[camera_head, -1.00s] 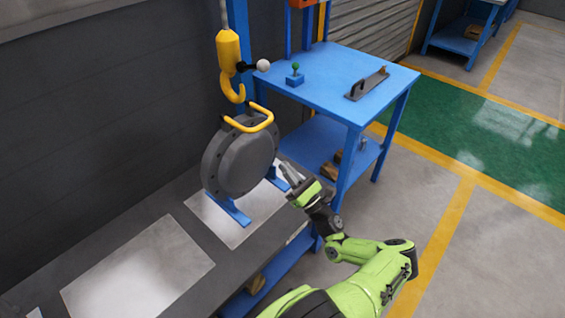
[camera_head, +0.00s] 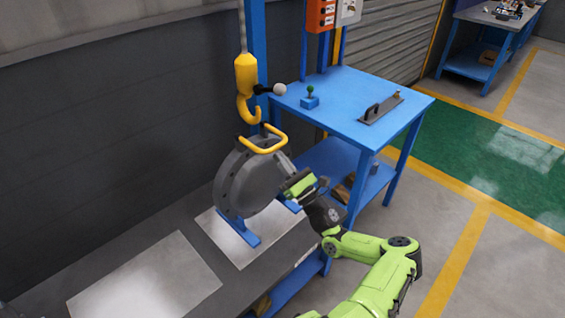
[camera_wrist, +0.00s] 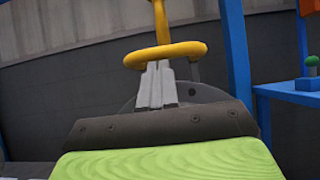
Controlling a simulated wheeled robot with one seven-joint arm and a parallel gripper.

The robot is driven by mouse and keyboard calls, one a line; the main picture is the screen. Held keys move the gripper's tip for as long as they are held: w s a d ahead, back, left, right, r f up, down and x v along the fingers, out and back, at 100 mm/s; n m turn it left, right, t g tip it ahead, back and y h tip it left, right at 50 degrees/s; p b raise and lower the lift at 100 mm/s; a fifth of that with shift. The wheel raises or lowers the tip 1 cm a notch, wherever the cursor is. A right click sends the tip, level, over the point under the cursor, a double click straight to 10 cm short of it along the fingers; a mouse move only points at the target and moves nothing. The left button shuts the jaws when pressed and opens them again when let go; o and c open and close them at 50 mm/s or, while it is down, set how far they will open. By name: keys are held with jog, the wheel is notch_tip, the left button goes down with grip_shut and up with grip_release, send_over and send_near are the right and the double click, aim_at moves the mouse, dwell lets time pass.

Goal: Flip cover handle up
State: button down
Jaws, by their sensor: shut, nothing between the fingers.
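The grey round flanged cover (camera_head: 245,184) stands upright on blue supports on the bench. Its yellow handle (camera_head: 262,146) sticks out from the top edge toward the right. In the wrist view the handle (camera_wrist: 166,52) is a yellow loop straight ahead, just above my fingertips. My gripper (camera_head: 288,165) is shut and empty at the right of the cover's upper face. In the wrist view its two grey fingers (camera_wrist: 157,75) lie together, with their tips at or just below the handle bar; I cannot tell whether they touch. Part of the cover is hidden behind my gripper.
A yellow hook (camera_head: 247,92) hangs above the handle on a cable. A blue table (camera_head: 345,95) stands behind to the right, with a green-knobbed lever box (camera_head: 310,98) and a dark flat part (camera_head: 381,106).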

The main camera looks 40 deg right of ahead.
jog(key=shift+r, duration=0.15)
jog(key=shift+s+r+g+p, duration=0.1)
jog(key=shift+r+g+p, duration=0.35)
jog(key=shift+p, duration=0.75)
jog(key=shift+r, duration=0.1)
jog(key=r+p, duration=0.1)
jog(key=p, duration=0.2)
jog(key=shift+s+r+g, duration=0.1)
jog(key=shift+r+g, duration=0.1)
jog(key=shift+g, duration=0.15)
jog(key=shift+w+a+r+g+p, duration=0.1)
jog(key=shift+w+r+g+p, duration=1.05)
jog(key=shift+r+p, duration=1.75)
jog(key=shift+w+d+r+g+p, duration=0.1)
jog(key=shift+w+r+g+p, duration=1.1)
jog(key=shift+p, duration=3.05)
jog(key=shift+w+a+r+g+p, duration=0.1)
jog(key=shift+w+r+g+p, duration=0.55)
jog(key=shift+w+r+p, duration=1.65)
jog(key=shift+s+r+p, duration=0.3)
jog(key=shift+s+p, duration=0.5)
jog(key=shift+p, duration=0.4)
jog(key=shift+s, duration=0.15)
